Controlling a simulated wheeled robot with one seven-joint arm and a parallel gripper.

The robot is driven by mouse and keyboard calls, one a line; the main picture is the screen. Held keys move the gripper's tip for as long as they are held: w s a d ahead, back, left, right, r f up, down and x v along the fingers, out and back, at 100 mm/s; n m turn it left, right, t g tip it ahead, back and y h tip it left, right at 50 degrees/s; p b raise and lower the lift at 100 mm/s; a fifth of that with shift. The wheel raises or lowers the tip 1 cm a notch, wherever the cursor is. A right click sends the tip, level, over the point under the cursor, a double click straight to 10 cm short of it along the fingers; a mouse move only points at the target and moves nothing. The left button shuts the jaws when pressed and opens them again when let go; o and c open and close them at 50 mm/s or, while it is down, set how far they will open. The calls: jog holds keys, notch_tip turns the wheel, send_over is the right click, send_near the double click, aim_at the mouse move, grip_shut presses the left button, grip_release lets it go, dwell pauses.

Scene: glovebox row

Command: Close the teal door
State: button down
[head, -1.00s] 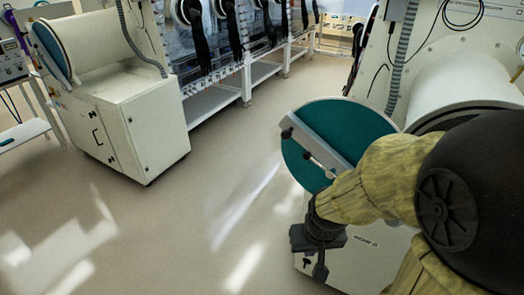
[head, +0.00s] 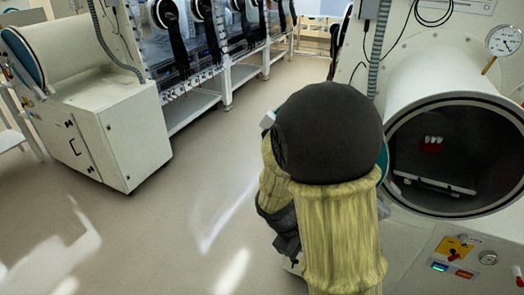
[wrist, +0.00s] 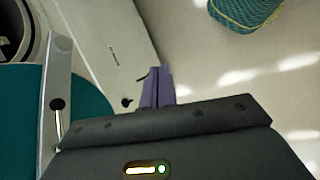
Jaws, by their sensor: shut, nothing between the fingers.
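The teal door (wrist: 90,108) fills the left of the wrist view, with a grey bar (wrist: 57,85) and a black knob across its face. In the head view only a thin teal edge of the door (head: 384,160) shows beside my arm, which hides the rest. The round chamber opening (head: 392,135) at the right is uncovered, and the door stands off to its left. My gripper (wrist: 157,72) is shut and empty, to the right of the door's bar in the wrist view. I cannot tell whether it touches the door. My arm hides the gripper in the head view.
Inside the chamber are a tray with a handle (head: 435,185) and small white items. A switch panel (head: 455,256) sits below the opening. A white cabinet with another cylinder (head: 120,130) stands at the left. The floor (head: 190,220) between is clear.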

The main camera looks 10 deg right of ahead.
jog(key=w+r+n+t+h+b, duration=0.1)
jog(key=w+n+t+h, duration=0.6)
jog(key=w+n, duration=0.55)
jog(key=w+a+r+n+t+b, duration=0.1)
jog(key=w+a+r+n+t, duration=0.2)
jog(key=w+a+n+t, duration=0.4)
jog(key=w+a+t, duration=0.2)
jog(key=w+a, duration=0.1)
jog(key=a, duration=0.2)
jog(key=shift+w+r+y, duration=0.25)
jog(key=shift+y, duration=0.05)
jog(key=shift+n, duration=0.25)
jog(key=w+d+r+p, duration=0.4)
jog(key=w+d+r, duration=0.1)
jog(key=w, duration=0.3)
jog(key=shift+d+r, duration=0.15)
jog(key=shift+d, duration=0.6)
jog(key=shift+r, duration=0.2)
